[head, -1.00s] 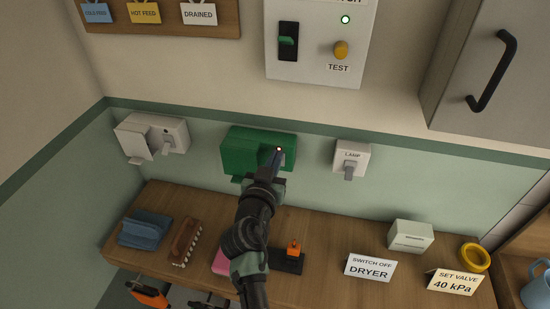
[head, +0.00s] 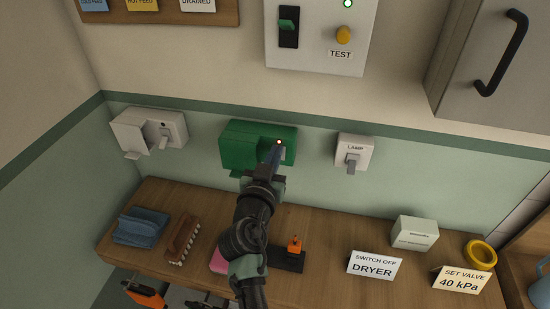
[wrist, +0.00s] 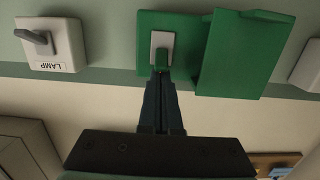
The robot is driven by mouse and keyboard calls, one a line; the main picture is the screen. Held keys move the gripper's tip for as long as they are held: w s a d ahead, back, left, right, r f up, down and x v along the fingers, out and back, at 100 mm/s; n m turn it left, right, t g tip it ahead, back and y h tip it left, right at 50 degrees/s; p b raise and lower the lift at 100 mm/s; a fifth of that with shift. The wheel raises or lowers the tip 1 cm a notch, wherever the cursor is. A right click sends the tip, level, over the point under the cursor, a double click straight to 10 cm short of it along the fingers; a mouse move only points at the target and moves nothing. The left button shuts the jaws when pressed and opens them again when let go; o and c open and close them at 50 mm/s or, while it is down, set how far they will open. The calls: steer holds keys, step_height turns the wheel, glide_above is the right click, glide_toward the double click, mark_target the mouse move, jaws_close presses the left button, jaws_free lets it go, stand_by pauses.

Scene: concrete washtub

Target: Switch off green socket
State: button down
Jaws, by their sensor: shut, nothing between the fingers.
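The green socket (head: 248,145) is mounted on the wall in the middle of the head view. It also shows in the wrist view (wrist: 190,50), turned upside down, with its cover flap (wrist: 240,55) swung to one side.
A white socket with an open flap (head: 135,130) is on the wall to the left, and a white LAMP switch (head: 354,152) to the right. Above is a panel (head: 310,55) with a green rocker. Below, a wooden bench (head: 330,245) holds cloth, brush and cards.

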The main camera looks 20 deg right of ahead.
steer(key=shift+s+f+t+b, duration=0.1)
steer(key=shift+f+t+b, duration=0.25)
steer(key=shift+b, duration=1.7)
steer(key=f+t+h+b, duration=0.1)
steer(key=t+b, duration=0.1)
steer(key=b, duration=1)
steer(key=f+t+h+b, duration=0.1)
steer(key=t+h+b, duration=0.1)
steer(key=b, duration=1.1)
steer(key=f+t+h+b, duration=0.1)
steer(key=t+b, duration=0.1)
steer(key=b, duration=1.1)
steer(key=shift+s+a+f+h, duration=0.3)
steer(key=shift+s, duration=0.1)
steer(key=shift+b, duration=0.3)
step_height(320, 180, up, 5)
steer(key=p, duration=0.4)
steer(key=b+v, duration=0.2)
steer(key=v, duration=0.9)
steer(key=shift+f, duration=0.5)
